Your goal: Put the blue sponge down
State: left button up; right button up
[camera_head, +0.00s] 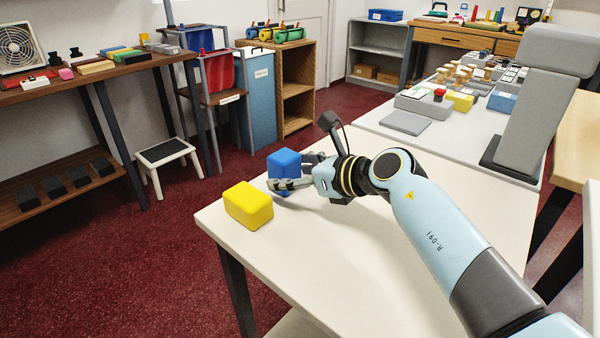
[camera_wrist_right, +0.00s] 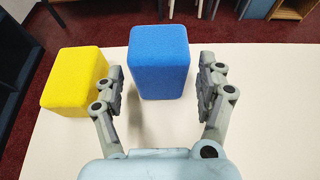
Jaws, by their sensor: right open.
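The blue sponge (camera_head: 284,162) stands upright on the white table near its far left edge. In the right wrist view the blue sponge (camera_wrist_right: 159,62) is ahead, between the two fingers. My right gripper (camera_head: 293,170) is open around it, with a gap on each side; the fingers (camera_wrist_right: 160,88) do not touch it in the wrist view. In the head view a finger hides the sponge's lower part. My left gripper is not in view.
A yellow sponge (camera_head: 248,205) lies at the table's left corner, close beside the left finger in the wrist view (camera_wrist_right: 75,80). The white table (camera_head: 330,265) is bare toward the front. A second table (camera_head: 375,128) with many small items stands behind.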

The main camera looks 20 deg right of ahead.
jog(key=p+v, duration=0.1)
jog(key=v, duration=1)
jog(key=shift+s+d+r+p, duration=0.15)
jog(key=shift+d+p, duration=0.05)
jog(key=shift+p, duration=0.15)
jog(key=shift+s+d+r, duration=0.15)
jog(key=shift+s, duration=0.1)
